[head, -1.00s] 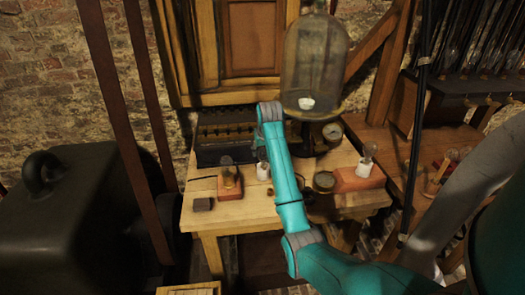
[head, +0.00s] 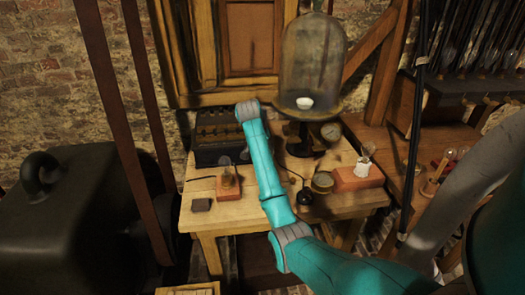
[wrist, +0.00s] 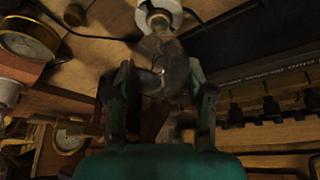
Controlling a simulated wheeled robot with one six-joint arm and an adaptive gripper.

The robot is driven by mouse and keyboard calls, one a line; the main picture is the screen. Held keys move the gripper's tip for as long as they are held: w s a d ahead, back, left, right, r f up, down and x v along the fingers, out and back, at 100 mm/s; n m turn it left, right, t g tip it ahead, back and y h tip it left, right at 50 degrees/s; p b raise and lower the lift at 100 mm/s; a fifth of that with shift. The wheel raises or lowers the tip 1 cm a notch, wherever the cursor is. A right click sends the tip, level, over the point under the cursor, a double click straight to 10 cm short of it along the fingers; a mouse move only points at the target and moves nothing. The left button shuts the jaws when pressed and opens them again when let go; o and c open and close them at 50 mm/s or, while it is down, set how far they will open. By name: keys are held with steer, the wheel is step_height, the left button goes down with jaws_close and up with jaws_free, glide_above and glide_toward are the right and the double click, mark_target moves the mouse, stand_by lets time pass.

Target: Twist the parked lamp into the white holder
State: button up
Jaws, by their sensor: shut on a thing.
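My gripper (wrist: 168,92) is shut on a clear glass lamp (wrist: 163,65), one finger on each side of the bulb. The lamp's metal base points toward a white holder (wrist: 148,4) at the top edge of the wrist view. The base is at the holder's mouth and overlaps it; I cannot tell how deep it sits. In the head view my teal arm covers the gripper, this lamp and this holder.
On the table (head: 235,213) stand a lamp on a wooden block (head: 228,188) at left and a white socket with a lamp (head: 362,168) on a red-brown block at right. A glass bell jar (head: 314,62), a round brass gauge (head: 322,181) and a black knob with a cord (head: 305,196) are close to my arm.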

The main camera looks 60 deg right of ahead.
steer(key=shift+s+f+m+g, duration=0.15)
steer(key=shift+m+g, duration=0.35)
steer(key=shift+m, duration=0.5)
steer(key=o, duration=1)
steer(key=shift+o, duration=0.2)
